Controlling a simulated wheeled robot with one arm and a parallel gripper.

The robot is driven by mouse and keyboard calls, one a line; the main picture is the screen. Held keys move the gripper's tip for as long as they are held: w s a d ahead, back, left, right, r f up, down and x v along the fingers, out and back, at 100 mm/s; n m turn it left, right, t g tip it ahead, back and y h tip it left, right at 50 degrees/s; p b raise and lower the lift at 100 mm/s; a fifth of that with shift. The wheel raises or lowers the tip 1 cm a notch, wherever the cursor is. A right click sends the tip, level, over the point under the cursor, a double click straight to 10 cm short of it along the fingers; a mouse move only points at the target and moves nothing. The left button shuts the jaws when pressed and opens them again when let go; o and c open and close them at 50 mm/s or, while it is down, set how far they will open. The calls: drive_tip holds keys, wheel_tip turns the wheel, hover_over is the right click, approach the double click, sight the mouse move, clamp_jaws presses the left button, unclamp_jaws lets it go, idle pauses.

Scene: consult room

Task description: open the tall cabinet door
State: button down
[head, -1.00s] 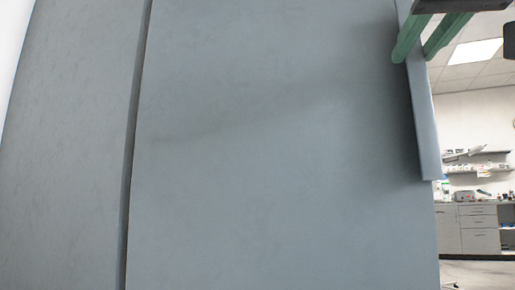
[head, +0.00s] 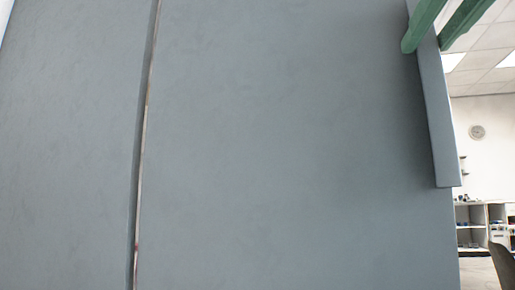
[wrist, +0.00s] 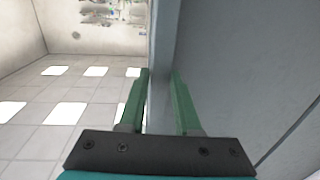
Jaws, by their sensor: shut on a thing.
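The tall grey-blue cabinet door (head: 290,150) fills most of the head view, plain and flat. A long bar handle (head: 441,135) stands along its right edge; its lower end shows, and its upper part runs out of view. My gripper (head: 428,44) has its green fingers on either side of the handle at the top right. In the wrist view, my gripper (wrist: 158,78) is shut on the handle (wrist: 161,50), one finger on each side. The door surface (wrist: 245,60) lies to the right there.
Another grey panel (head: 70,150) stands left of the door, past a narrow vertical seam (head: 141,170). The wrist view shows light tiles (wrist: 60,140).

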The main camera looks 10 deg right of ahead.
drive_tip(key=shift+a+r, duration=0.15)
drive_tip(key=shift+a, duration=0.15)
drive_tip(key=c, duration=0.7)
unclamp_jaws()
drive_tip(key=shift+w+a, duration=0.1)
drive_tip(key=shift+w, duration=0.05)
